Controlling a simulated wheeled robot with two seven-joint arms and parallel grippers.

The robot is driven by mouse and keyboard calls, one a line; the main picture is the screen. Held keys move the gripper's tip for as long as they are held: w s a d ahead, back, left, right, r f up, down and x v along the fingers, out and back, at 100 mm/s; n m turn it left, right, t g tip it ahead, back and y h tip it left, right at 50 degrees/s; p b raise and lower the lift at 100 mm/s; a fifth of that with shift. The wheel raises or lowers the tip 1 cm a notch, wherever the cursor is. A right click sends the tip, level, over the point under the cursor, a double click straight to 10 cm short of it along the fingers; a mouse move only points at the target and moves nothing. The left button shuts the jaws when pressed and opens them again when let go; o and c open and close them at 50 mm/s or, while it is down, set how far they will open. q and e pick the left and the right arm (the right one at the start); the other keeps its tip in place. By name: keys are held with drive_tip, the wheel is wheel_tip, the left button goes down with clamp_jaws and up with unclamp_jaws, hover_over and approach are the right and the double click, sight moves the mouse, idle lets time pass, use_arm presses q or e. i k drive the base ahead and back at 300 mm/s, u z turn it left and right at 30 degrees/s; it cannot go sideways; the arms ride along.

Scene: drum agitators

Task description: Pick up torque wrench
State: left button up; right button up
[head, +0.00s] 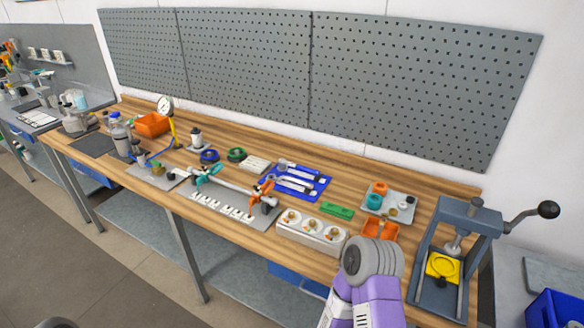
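A blue mat (323,190) lies on the wooden workbench, right of its middle. Several long silver tools (296,184) with dark or blue ends lie side by side on it. One of them may be the torque wrench, but they are too small to tell which. A purple and grey link of my own arm rises from the bottom edge, in front of the bench. Neither of my grippers can be made out in the head view.
Grey pegboard (240,60) stands behind.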

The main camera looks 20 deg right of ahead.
sight(282, 162)
drive_tip(key=k, duration=0.45)
drive_tip(key=u, duration=0.55)
drive_tip(key=i, duration=1.75)
drive_tip(key=z, duration=0.9)
